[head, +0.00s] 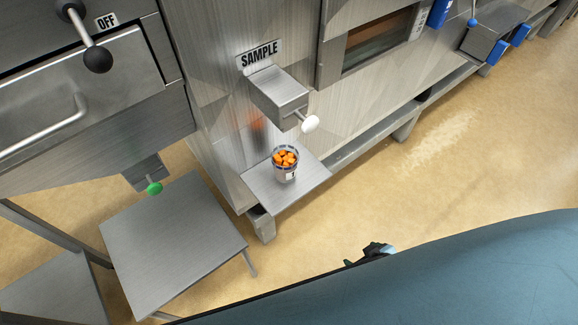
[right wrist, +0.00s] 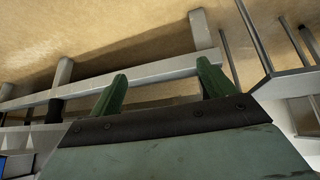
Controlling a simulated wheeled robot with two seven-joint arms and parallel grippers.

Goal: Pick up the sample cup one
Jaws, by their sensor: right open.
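The sample cup (head: 285,165) stands upright on a small metal shelf (head: 307,181) under the SAMPLE spout. It is a small clear cup with a white label, filled with orange pieces. My right gripper (head: 372,254) barely shows in the head view, past the edge of my blue-grey body, low and to the right of the cup and apart from it. In the right wrist view, its two green fingers (right wrist: 162,85) are spread with nothing between them. The cup is not seen in the right wrist view. My left gripper is not in view.
The sample spout (head: 279,97) with a white knob (head: 310,124) juts out just above the cup. A metal table (head: 173,240) stands to the left, below a green knob (head: 154,188). A lower rail runs along the machine to the right. The tan floor in front is clear.

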